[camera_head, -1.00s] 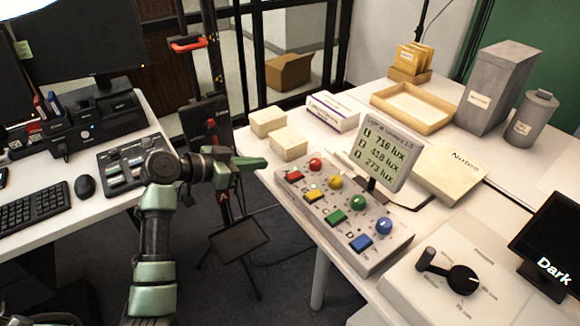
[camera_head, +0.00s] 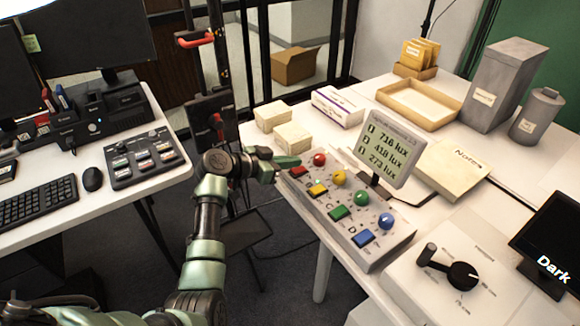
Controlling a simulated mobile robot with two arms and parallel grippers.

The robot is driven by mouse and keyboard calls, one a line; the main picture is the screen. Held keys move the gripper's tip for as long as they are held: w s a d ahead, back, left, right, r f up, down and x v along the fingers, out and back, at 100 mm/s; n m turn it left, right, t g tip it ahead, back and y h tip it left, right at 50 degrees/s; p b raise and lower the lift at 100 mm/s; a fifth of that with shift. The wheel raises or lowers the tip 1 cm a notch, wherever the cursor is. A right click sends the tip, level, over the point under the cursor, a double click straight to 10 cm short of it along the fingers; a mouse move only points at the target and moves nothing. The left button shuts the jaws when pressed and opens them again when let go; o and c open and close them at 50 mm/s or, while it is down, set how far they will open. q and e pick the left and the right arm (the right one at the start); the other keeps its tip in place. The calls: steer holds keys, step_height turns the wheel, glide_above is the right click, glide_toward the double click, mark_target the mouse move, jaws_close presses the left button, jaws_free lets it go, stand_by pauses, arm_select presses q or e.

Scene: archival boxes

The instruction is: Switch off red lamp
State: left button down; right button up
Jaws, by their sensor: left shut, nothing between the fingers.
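A grey control box (camera_head: 338,229) lies on the right table. It carries a red lamp knob (camera_head: 319,159), a yellow knob (camera_head: 339,177), a green knob (camera_head: 361,198) and a blue knob (camera_head: 386,221). A red switch (camera_head: 298,171) sits beside the red knob, with yellow, green and blue switches in the same row. My left gripper (camera_head: 289,162) is shut and empty, its green fingertips at the far left end of the box, just above or beside the red switch. Whether it touches the switch I cannot tell. My right gripper is out of view.
A lux display (camera_head: 391,150) stands behind the box. Two small cream boxes (camera_head: 293,138) are close behind my gripper. A dial unit (camera_head: 450,270) and a dark screen (camera_head: 550,245) are at right. A gap separates the right table from the left desk (camera_head: 155,180).

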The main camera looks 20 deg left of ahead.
mark_target(297, 171)
arm_select(q)
steer(key=shift+s+a+f, duration=0.15)
steer(key=shift+s+f, duration=0.05)
steer(key=shift+f, duration=0.9)
steer(key=shift+a+f+b, duration=0.1)
steer(key=shift+f+b, duration=0.55)
steer(key=shift+b, duration=0.25)
steer(key=shift+s+r, duration=0.1)
steer(key=shift+r, duration=0.2)
steer(key=shift+f, duration=0.1)
